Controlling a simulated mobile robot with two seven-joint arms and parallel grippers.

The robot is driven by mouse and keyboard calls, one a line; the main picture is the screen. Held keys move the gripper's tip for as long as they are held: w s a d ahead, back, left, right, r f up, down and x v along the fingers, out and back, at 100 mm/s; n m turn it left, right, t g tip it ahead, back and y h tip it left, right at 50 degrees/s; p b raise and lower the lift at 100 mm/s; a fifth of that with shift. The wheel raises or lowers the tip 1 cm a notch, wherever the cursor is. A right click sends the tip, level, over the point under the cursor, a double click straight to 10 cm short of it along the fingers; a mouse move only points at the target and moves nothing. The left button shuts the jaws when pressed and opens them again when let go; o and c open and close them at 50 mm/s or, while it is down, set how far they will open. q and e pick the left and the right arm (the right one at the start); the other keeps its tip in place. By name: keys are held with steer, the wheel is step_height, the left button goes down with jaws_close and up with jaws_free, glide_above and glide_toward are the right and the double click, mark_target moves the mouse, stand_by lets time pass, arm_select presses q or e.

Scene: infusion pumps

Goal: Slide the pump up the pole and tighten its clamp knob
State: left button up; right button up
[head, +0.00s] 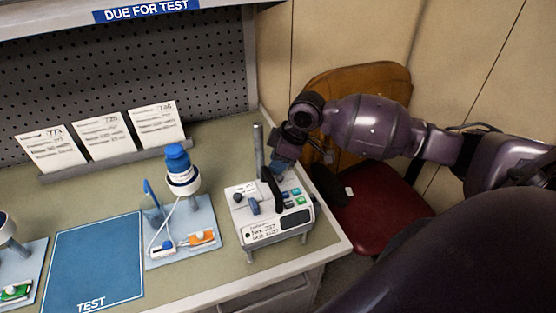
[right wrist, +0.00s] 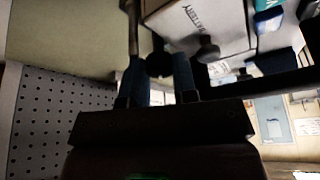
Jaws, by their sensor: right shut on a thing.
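The white pump (head: 277,226) stands at the right end of the bench, with a black handle, small coloured buttons and a label on its front. The grey pole (head: 258,150) rises upright behind it. My right gripper (head: 281,168) is at the back of the pump, just right of the pole. In the right wrist view, its two blue-grey fingers (right wrist: 158,80) are shut on a dark round clamp knob (right wrist: 158,62). The pump's white casing (right wrist: 215,22) shows beside them. In the head view the clamp knob is hidden behind the gripper and pump. My left gripper is out of view.
A blue TEST mat (head: 92,262) lies further left. Cards (head: 157,124) stand before the pegboard. A red chair (head: 370,215) stands beyond the bench's right edge.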

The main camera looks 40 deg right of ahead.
steer(key=o, duration=0.7)
steer(key=shift+c, duration=0.2)
steer(key=v, duration=1.1)
steer(key=shift+b, duration=0.35)
steer(key=shift+w+a, duration=0.1)
steer(key=shift+a, duration=0.05)
